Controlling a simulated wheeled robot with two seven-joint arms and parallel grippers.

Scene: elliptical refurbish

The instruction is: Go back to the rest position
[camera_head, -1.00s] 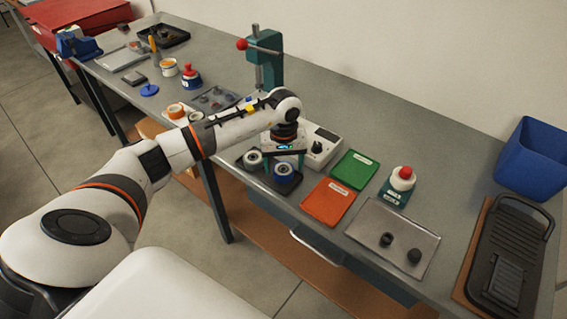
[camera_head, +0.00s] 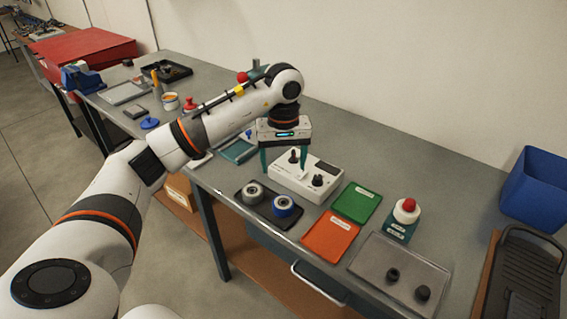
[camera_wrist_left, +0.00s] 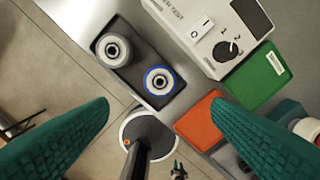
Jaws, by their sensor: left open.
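A grey-rimmed roller (camera_head: 253,192) and a blue-rimmed roller (camera_head: 283,206) sit side by side in a small black tray (camera_head: 265,216) in front of the tester. Both rollers also show in the wrist view, grey (camera_wrist_left: 112,49) and blue (camera_wrist_left: 159,81), apart from the fingers. My right gripper is not in view.
A green mat (camera_head: 356,202) and an orange mat (camera_head: 330,236) lie right of the tray. The green press is partly hidden behind my arm.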

